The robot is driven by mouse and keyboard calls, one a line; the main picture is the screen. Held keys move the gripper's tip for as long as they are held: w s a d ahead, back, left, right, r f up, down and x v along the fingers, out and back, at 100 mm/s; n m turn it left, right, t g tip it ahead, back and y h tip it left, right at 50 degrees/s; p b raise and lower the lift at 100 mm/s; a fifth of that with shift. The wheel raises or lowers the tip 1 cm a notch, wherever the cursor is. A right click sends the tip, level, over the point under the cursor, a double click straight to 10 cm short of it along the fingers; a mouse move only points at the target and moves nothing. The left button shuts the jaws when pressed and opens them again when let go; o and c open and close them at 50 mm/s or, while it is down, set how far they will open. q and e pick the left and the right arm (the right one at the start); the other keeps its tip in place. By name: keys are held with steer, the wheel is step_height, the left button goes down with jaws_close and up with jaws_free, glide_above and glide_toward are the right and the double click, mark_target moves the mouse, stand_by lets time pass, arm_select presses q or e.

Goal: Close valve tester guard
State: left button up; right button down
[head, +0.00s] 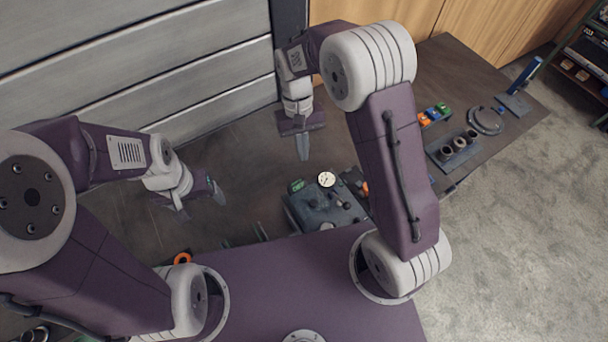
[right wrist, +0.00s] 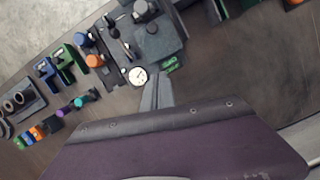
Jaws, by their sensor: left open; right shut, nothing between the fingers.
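The valve tester (head: 318,208) is a dark grey box with knobs, a round white gauge (head: 326,179) and a green tag (head: 296,186). It sits on the dark bench near my base. In the right wrist view the tester (right wrist: 160,45) is at the top centre, with its gauge (right wrist: 138,76) just left of the fingertips. I cannot clearly make out the guard. My right gripper (head: 303,158) is shut and empty, pointing down above the bench behind the tester; its fingers (right wrist: 157,92) show in the wrist view. My left gripper (head: 202,203) is open and empty, left of the tester.
A dark block with round openings (head: 454,150), a round flange (head: 486,120) and small coloured parts (head: 434,114) lie on the bench at right. A blue upright piece (head: 527,72) stands farther back. A grey slatted wall (head: 140,60) borders the bench. The bench between the grippers looks clear.

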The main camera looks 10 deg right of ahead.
steer(key=s, duration=0.2)
glide_toward(311, 197)
steer(key=w, duration=0.3)
steer(key=x, duration=0.1)
steer(key=p+x, duration=0.1)
steer(key=x, duration=0.2)
steer(key=shift+s+a+f, duration=0.1)
steer(key=shift+a+f, duration=0.05)
steer(key=shift+a, duration=0.1)
steer(key=s+p, duration=0.2)
steer(key=s, duration=0.1)
steer(key=shift+s+d+f, duration=0.1)
steer(key=shift+s+d, duration=0.1)
steer(key=shift+s, duration=0.1)
arm_select(q)
steer(key=r, duration=0.3)
steer(key=shift+s+d+r, duration=0.1)
steer(key=shift+s+r, duration=0.1)
steer(key=shift+s, duration=0.1)
arm_select(e)
steer(key=shift+s+f, duration=0.15)
steer(key=shift+s, duration=0.15)
arm_select(q)
steer(key=shift+s, duration=0.15)
arm_select(e)
steer(key=shift+s, duration=0.15)
